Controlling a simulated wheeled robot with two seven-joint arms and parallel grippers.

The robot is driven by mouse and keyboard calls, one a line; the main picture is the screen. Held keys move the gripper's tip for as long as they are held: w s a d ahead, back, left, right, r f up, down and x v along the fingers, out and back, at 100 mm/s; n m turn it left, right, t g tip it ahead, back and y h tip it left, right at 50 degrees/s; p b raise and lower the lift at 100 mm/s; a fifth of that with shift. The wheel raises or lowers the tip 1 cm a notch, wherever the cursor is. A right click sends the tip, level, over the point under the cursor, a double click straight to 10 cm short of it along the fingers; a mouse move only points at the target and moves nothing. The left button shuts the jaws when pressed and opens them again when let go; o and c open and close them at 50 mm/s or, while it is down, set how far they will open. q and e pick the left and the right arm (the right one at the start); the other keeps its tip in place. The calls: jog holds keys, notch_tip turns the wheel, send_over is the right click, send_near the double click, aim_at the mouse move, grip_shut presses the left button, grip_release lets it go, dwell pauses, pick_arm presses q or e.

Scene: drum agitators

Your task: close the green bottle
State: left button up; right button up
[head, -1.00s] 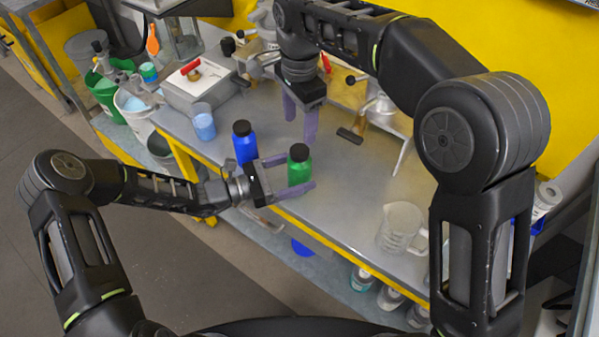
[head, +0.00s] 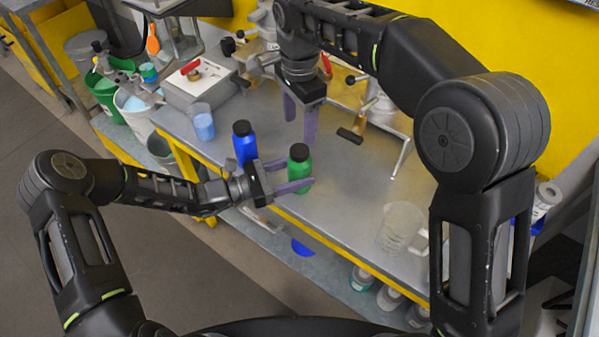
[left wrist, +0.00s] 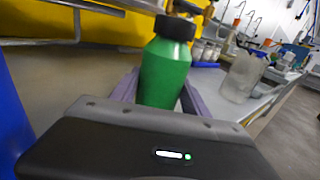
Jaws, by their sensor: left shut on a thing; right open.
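The green bottle (head: 300,172) stands upright near the front edge of the table, with a black cap on its top. It also shows in the left wrist view (left wrist: 165,70), between the fingers, its black cap (left wrist: 175,27) on the neck. I cannot tell how tight the cap sits. My left gripper (head: 290,178) is shut on the green bottle's body from the left. My right gripper (head: 300,118) is open and empty, fingers pointing down, behind and above the green bottle.
A blue bottle (head: 244,145) with a black cap stands just left of the green one. A beaker of blue liquid (head: 202,124) is farther left. A clear jug (head: 400,226) stands at the right. A metal stand and a dark-handled tool (head: 350,136) lie behind. Bare table lies between.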

aim_at(300, 150)
pick_arm(q)
grip_shut()
pick_arm(e)
jog(key=shift+a, duration=0.1)
jog(key=n, duration=1.2)
jog(key=shift+n, duration=0.3)
jog(key=n, duration=1.4)
jog(key=shift+f, duration=4)
jog(key=shift+c, duration=0.3)
